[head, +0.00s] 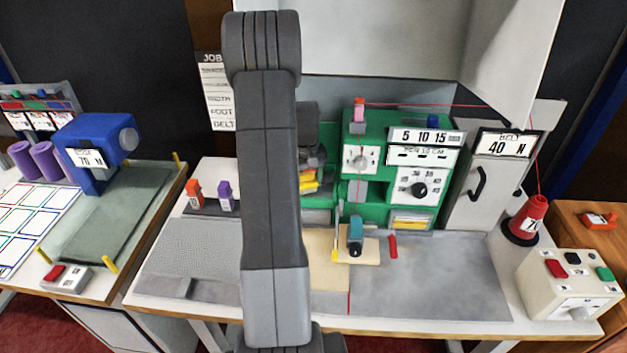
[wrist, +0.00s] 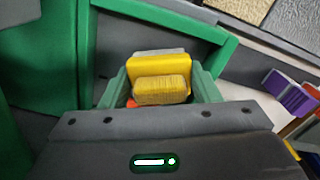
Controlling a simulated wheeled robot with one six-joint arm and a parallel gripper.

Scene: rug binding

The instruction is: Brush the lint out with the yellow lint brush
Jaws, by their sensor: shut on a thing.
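My gripper (wrist: 161,84) is shut on the yellow lint brush (wrist: 160,65), which sits between its two green fingers in the wrist view. A paler yellow, bristle-like block faces the camera. In the head view the yellow brush (head: 308,181) shows just right of my arm, under the dark wrist, at the left side of the green sewing machine (head: 378,135). Green machine walls (wrist: 160,28) surround the brush in the wrist view. I cannot tell whether the brush touches the machine. I see no lint; my arm and gripper hide part of the machine.
A red thread cone (head: 527,220) and a cream button box (head: 570,283) stand on the right. A red stick (head: 393,246) lies before the machine. The grey table front right is clear.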

